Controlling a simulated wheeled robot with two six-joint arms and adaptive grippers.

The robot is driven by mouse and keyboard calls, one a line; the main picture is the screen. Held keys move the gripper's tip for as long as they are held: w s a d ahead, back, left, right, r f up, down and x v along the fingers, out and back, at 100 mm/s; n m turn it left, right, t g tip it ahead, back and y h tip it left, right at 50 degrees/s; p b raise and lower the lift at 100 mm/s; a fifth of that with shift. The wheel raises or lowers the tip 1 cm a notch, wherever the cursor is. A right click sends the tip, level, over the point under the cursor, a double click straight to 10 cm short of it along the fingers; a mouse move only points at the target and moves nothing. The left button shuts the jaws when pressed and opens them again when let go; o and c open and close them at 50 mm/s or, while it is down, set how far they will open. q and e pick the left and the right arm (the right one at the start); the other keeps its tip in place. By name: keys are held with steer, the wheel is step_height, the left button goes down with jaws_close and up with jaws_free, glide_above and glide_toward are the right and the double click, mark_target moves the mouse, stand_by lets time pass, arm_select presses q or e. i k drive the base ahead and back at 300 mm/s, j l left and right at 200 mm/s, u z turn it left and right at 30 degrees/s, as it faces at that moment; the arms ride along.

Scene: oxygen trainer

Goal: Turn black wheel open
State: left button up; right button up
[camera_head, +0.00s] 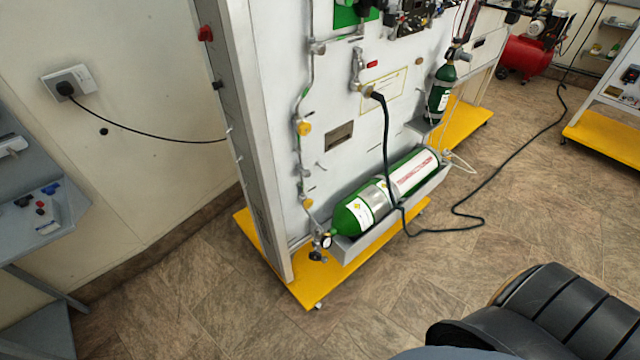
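A small dark fitting that looks like the black wheel (316,256) sits low on the trainer, at the near left end of the lying green oxygen cylinder (352,218). A small round pressure gauge (326,242) is just above it. The fitting is tiny in the view, and I cannot tell how far it is turned. The green cylinder rests in a grey tray (400,208) along the white panel (270,100). Neither of my grippers is in view, and nothing is seen touching the fitting.
The trainer stands on a yellow base (345,275). A black hose (470,212) trails across the floor to its right. Dark ribbed bulk fills the lower right. Tiled floor before the base is clear.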

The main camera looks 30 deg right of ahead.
mark_target(315, 255)
steer(key=z, duration=1.35)
steer(key=j+z, duration=0.4)
steer(key=k+j+z, duration=0.1)
steer(key=j+z, duration=0.3)
steer(key=k+j+z, duration=0.1)
steer(key=j+z, duration=0.3)
steer(key=k+j+z, duration=0.2)
steer(key=j+z, duration=0.2)
steer(key=k+j, duration=0.3)
steer(key=j, duration=0.15)
steer(key=k+j+z, duration=0.1)
steer(key=k+j, duration=0.2)
steer(key=j, duration=0.2)
steer(key=k+j, duration=0.35)
steer(key=j+z, duration=0.05)
steer(key=j, duration=0.05)
